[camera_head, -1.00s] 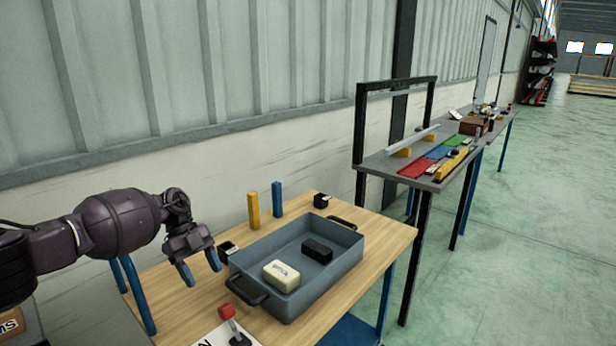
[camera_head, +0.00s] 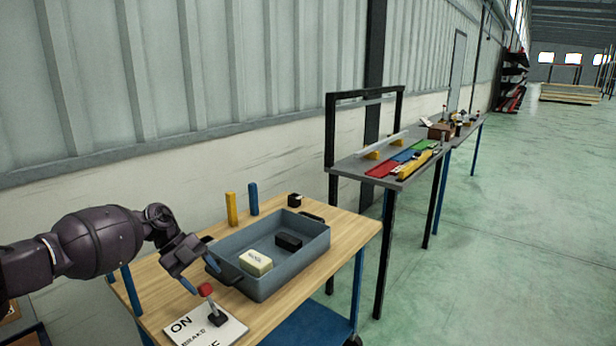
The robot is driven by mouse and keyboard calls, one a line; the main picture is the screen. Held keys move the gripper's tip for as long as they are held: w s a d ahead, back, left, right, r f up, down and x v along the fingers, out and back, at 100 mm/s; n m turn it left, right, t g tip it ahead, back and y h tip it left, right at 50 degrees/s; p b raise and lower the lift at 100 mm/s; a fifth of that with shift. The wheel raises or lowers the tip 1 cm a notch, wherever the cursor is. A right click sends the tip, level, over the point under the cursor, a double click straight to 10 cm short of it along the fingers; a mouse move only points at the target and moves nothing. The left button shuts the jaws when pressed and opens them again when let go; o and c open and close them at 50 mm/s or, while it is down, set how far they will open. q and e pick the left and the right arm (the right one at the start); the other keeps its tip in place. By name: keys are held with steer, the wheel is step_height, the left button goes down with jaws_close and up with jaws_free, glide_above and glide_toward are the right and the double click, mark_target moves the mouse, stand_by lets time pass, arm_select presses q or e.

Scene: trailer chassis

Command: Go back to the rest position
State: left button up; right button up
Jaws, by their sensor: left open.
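My left gripper (camera_head: 202,286) is open and empty. It hangs over the left part of the wooden table, beside the near left end of the grey tray (camera_head: 285,271). Its fingers point down, close to the red knob of a lever (camera_head: 212,308) on a white card marked ON and BRAKE. The tray holds a cream block (camera_head: 256,262) and a black block (camera_head: 288,241). My right gripper is not in view.
The wooden table (camera_head: 345,229) also bears a yellow post (camera_head: 231,209), a blue post (camera_head: 253,198) and a small black box (camera_head: 295,200). The green floor (camera_head: 480,260) at the right is clear.

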arm_select(q)
steer(key=d+r+n+t+h, duration=0.1)
steer(key=d+r+t+h, duration=0.4)
steer(key=d, duration=0.5)
steer(key=d+r+n+t+h, duration=0.1)
steer(key=d+r+t+h, duration=0.25)
steer(key=d+t, duration=0.45)
steer(key=s+a+f+n+t+y, duration=0.2)
steer(key=s+a+f+n+y, duration=0.35)
steer(key=s+f+n, duration=0.3)
steer(key=s+a+f+n+t+y, duration=0.2)
steer(key=s+a+f+n+y, duration=0.35)
steer(key=s+f+n, duration=0.35)
steer(key=s+a+f+n+g+y, duration=0.1)
steer(key=s+a+f+n, duration=0.1)
steer(key=s, duration=0.5)
steer(key=s+a+f+n+g+y, duration=0.1)
steer(key=s+a+f+n+y, duration=0.1)
steer(key=s+a+f, duration=0.2)
steer(key=s+a+f+n+g+y, duration=0.2)
steer(key=s+a+f+n, duration=0.1)
steer(key=s+f, duration=0.5)
steer(key=s+a, duration=0.1)
steer(key=s, duration=0.1)
steer(key=shift+s, duration=0.35)
